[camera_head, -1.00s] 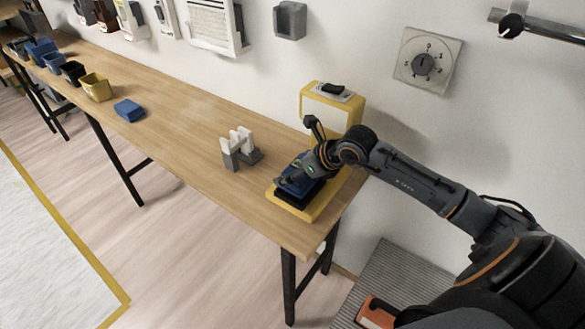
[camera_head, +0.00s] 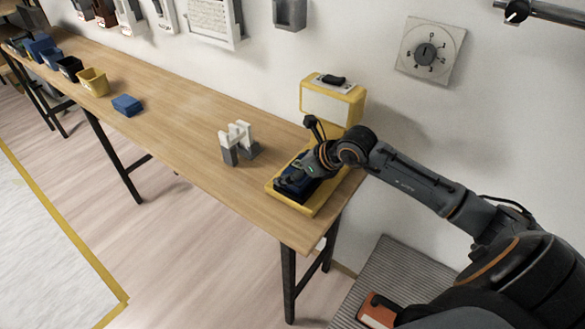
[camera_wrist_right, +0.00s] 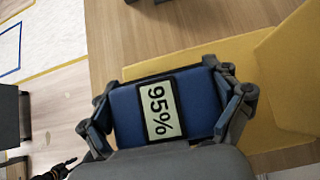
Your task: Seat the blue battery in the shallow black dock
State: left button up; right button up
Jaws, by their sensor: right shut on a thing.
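The blue battery (camera_wrist_right: 208,93) shows in the right wrist view with a "95%" display on its face. My right gripper (camera_wrist_right: 168,106) is shut on it, one finger at each side. In the head view my right gripper (camera_head: 300,178) is over the yellow base at the table's right end, and the battery (camera_head: 292,184) shows only in part below it. The black dock (camera_head: 307,199) shows as a dark edge under the battery; gripper and battery hide most of it. I cannot tell whether the battery is fully down in it.
The yellow base (camera_head: 314,208) has a yellow housing (camera_head: 335,100) behind it. A grey-and-white stand (camera_head: 238,143) is left of it. Another blue block (camera_head: 127,105) and several bins, one yellow (camera_head: 95,85), lie farther left. The table (camera_head: 185,125) between is clear.

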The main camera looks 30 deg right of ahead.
jog(key=o, duration=1.3)
jog(key=shift+f, duration=0.1)
jog(key=v, duration=1.2)
